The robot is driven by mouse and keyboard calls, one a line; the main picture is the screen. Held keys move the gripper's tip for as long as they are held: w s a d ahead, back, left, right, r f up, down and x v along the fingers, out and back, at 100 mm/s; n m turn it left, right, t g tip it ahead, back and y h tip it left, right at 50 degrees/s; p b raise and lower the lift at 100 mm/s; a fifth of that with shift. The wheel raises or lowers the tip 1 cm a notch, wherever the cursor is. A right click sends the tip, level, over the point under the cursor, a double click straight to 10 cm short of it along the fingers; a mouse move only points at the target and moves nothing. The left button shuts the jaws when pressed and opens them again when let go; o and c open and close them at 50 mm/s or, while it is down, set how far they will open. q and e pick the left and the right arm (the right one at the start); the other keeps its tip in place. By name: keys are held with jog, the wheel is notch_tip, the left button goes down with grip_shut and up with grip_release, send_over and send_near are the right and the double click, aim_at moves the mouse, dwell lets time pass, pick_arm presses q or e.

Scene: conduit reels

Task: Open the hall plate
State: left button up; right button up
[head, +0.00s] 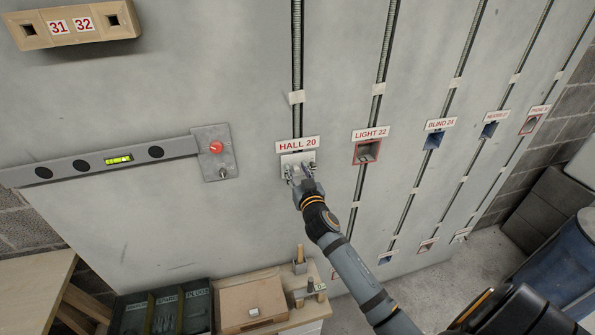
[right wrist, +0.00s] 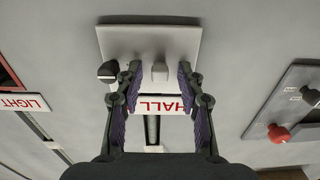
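The hall plate (head: 298,160) is a light grey plate on the wall, just under the "HALL 20" label (head: 297,145). In the right wrist view, which is upside down, the plate (right wrist: 148,38) carries a pale tab (right wrist: 159,72) in the middle and a dark round knob (right wrist: 108,70) at its left. The plate lies flat on the wall. My right gripper (head: 302,172) is at the plate and partly hides it in the head view. Its two fingers (right wrist: 158,78) are open on either side of the tab, with visible gaps. My left gripper is not in view.
Left of the plate is a grey panel with a red knob (head: 216,147) and a level bar (head: 100,162). To the right is the red-framed "LIGHT 22" box (head: 367,151). Below stand a wooden box (head: 251,298), a green plug bin (head: 160,310) and a mallet (head: 300,260).

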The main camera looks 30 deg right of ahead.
grip_shut()
jog(key=f+m+b, duration=0.1)
jog(key=m+b, duration=0.2)
jog(key=b, duration=0.1)
jog(key=f+m+b, duration=0.1)
jog(key=m+b, duration=0.2)
jog(key=b, duration=0.1)
jog(key=m+b, duration=0.3)
jog(key=b, duration=0.1)
jog(key=shift+a+f, duration=0.3)
jog(key=shift+f, duration=0.1)
jog(key=shift+w+a+f+m+b, duration=0.1)
jog(key=shift+a+m+b, duration=0.15)
jog(key=shift+m+b, duration=0.9)
jog(key=shift+w+a+f+m+b, duration=0.1)
jog(key=shift+a+m+b, duration=0.15)
jog(key=shift+m+b, duration=0.85)
jog(key=shift+w+a+f+m+b, duration=0.1)
jog(key=shift+a+m+b, duration=0.25)
jog(key=shift+m, duration=1.4)
